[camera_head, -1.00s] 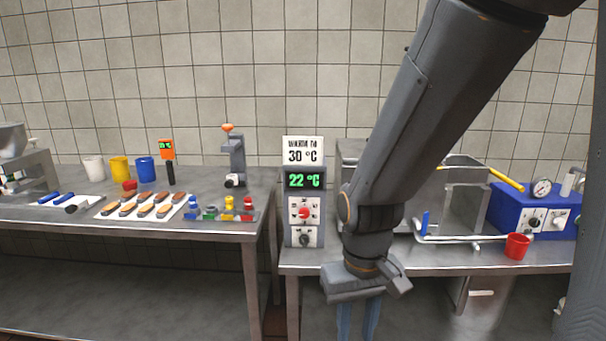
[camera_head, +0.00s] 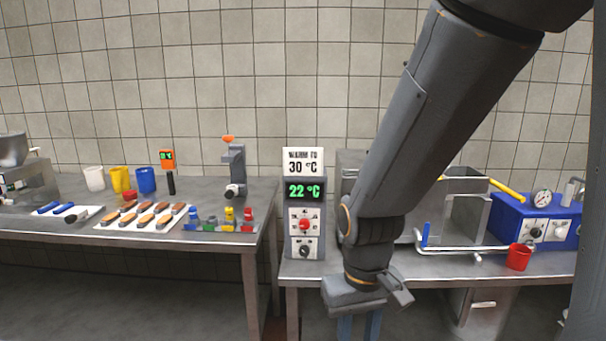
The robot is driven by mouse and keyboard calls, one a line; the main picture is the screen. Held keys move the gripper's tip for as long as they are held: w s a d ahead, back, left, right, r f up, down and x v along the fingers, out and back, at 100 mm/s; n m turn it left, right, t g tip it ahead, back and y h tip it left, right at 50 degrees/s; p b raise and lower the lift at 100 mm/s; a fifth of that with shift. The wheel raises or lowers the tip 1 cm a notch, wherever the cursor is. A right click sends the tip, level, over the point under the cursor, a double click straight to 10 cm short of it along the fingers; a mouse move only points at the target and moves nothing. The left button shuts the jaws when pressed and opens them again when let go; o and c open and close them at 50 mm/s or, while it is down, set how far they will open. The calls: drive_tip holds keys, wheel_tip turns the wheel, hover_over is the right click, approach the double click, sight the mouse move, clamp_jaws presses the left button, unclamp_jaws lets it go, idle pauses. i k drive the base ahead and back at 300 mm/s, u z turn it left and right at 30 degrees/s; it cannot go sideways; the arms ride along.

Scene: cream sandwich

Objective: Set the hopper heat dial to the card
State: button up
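The control box (camera_head: 305,222) stands at the left front of the right-hand bench. A white card (camera_head: 303,161) on top reads "WARM TO 30 °C". The green display (camera_head: 304,191) below it reads 22 °C. Under the display are a red knob (camera_head: 305,225) and a dark knob (camera_head: 304,250); their small labels are too blurred to read. My gripper (camera_head: 358,328) points down in front of the bench's front edge, right of and below the box. Its two bluish fingers are apart with nothing seen between them; their tips are cut off by the picture's lower edge.
My arm hides part of the metal hopper equipment behind it. A gap separates the benches.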

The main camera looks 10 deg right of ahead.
sight(304, 223)
drive_tip(key=k, duration=0.5)
drive_tip(key=u, duration=2.15)
drive_tip(key=i, duration=0.85)
drive_tip(key=z, duration=2.1)
